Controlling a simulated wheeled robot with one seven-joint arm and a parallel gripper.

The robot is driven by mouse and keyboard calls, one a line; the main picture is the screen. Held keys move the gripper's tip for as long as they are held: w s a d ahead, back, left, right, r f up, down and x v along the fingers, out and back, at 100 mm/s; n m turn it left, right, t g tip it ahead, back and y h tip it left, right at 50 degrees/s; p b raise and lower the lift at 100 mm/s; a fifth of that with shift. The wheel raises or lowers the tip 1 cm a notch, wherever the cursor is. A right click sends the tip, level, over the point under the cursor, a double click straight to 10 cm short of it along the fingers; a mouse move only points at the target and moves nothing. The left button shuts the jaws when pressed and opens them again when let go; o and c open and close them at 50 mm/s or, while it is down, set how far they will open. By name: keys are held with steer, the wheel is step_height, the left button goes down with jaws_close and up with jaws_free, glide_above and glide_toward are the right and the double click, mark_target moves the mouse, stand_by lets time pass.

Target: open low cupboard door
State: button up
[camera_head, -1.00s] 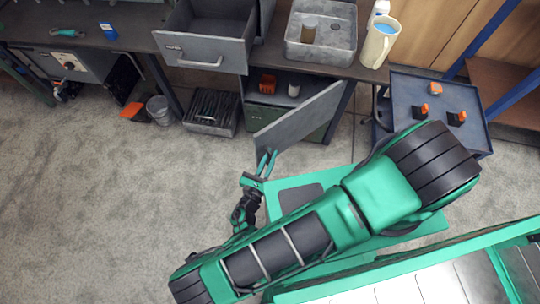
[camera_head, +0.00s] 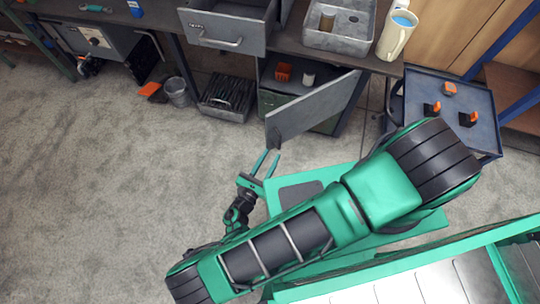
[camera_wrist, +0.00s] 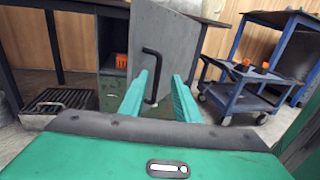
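The low cupboard door (camera_head: 314,110) is a grey panel that stands swung out from the cupboard under the workbench. In the wrist view the door (camera_wrist: 170,40) shows a black bar handle (camera_wrist: 154,75) on its face. My gripper (camera_head: 270,158) is near the door's free edge, with a small gap between fingertips and door. In the wrist view my gripper (camera_wrist: 166,82) has its two green fingers apart, with the handle seen between them but farther off. The cupboard inside (camera_head: 300,82) is in view, with an orange item (camera_head: 283,72) and a white cylinder (camera_head: 308,79).
An open drawer (camera_head: 226,24) juts out above and left of the cupboard. A blue trolley (camera_head: 448,92) with orange and black items stands to the right. The grey floor in front is clear.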

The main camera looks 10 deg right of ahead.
steer(key=shift+s+a, duration=0.4)
steer(key=shift+s, duration=0.05)
